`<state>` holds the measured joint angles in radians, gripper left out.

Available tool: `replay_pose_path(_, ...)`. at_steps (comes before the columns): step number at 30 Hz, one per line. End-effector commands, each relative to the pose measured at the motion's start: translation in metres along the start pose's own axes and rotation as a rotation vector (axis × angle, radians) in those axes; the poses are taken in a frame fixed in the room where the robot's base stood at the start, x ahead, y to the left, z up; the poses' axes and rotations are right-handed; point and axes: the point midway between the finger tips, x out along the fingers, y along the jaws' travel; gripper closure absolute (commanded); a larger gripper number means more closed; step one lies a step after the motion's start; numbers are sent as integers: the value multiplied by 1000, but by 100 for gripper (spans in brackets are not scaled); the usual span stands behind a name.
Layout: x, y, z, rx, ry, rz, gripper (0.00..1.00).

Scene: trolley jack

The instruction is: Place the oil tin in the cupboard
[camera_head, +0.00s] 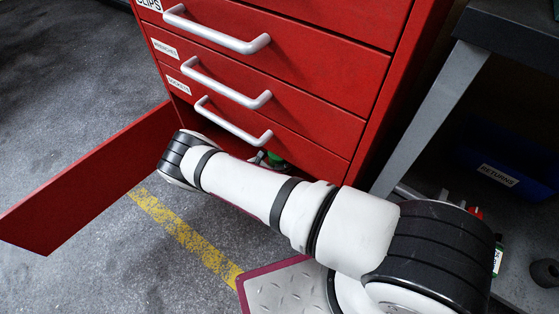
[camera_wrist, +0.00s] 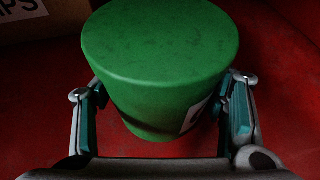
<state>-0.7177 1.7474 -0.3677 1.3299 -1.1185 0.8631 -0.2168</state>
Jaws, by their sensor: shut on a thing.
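A green tin (camera_wrist: 160,50), which I take to be the oil tin, stands between the fingers of my gripper (camera_wrist: 165,115) in the wrist view. The fingers are shut on it, one on each side. A pale label shows at its lower right. Below and around it is the red floor of the cupboard (camera_wrist: 45,105). In the head view the cupboard's red door (camera_head: 90,180) stands open to the left, under the drawers. My arm reaches into the opening there. A small patch of green (camera_head: 274,158) shows behind the arm; the rest of the tin is hidden.
A cardboard box (camera_wrist: 50,22) with dark letters stands at the back left inside the cupboard. Several red drawers with pale handles (camera_head: 218,32) are above the opening. A workbench leg (camera_head: 430,120) and a blue bin labelled RETURNS (camera_head: 500,165) are at the right.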

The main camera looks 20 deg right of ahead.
Motion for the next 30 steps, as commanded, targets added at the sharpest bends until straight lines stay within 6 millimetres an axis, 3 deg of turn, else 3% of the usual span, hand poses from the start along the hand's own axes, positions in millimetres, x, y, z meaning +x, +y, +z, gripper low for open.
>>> replay_pose_path(3,1,0,-2,0,-1,0,76)
replay_pose_path(4,1,0,-3,-1,0,0,28)
replay_pose_path(6,1,0,-2,-1,0,0,14)
replay_pose_path(19,-4,0,0,0,1,1,14)
replay_pose_path(23,-23,1,1,-2,2,3,14)
replay_pose_path(30,-72,1,2,-1,2,3,14)
